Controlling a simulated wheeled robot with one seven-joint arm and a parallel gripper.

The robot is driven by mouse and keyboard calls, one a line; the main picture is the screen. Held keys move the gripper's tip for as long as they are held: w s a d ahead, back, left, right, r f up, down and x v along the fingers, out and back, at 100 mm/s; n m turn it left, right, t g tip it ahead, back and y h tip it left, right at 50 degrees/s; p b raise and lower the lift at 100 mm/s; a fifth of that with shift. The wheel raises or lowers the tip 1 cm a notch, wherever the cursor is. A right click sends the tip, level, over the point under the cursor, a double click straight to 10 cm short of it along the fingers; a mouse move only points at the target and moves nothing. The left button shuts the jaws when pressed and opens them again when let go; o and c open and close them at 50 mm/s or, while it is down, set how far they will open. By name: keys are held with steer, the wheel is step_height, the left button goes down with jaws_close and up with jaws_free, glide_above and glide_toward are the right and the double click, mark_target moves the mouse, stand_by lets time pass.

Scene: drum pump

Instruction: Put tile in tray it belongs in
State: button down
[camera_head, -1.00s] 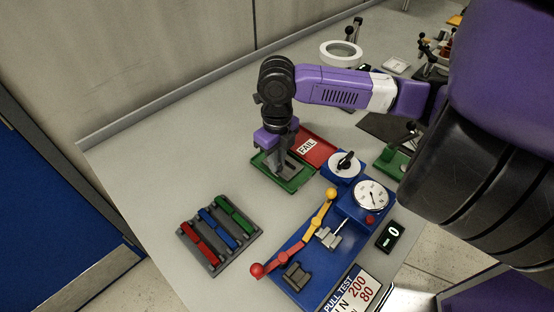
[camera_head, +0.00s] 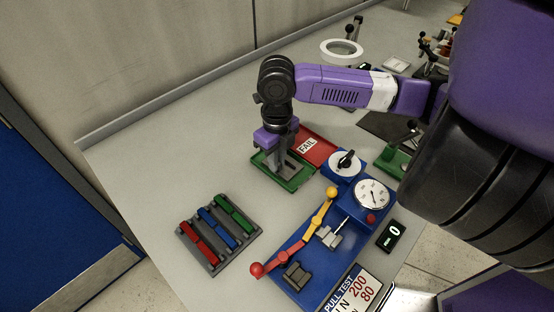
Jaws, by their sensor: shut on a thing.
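My gripper (camera_head: 280,170) points down over the green tray (camera_head: 298,183) at the middle of the table. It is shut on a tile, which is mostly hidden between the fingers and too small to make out. The fingertips are low, at or just above the tray floor; I cannot tell whether the tile touches it. The red tray (camera_head: 325,152), with a white FAIL label (camera_head: 306,146), lies right behind the green tray, partly hidden by my gripper.
A blue pull-test rig (camera_head: 300,250) with a red and yellow lever, dial gauge (camera_head: 371,194) and knob stands right of the trays. A grey rack (camera_head: 218,235) with red, blue and green bars lies front left. The table's left part is clear.

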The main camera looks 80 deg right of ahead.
stand_by(0.4)
steer(key=c, duration=1.3)
jaws_free()
steer(key=shift+o, duration=1.4)
steer(key=shift+r+p, duration=2.8)
steer(key=shift+r, duration=1.2)
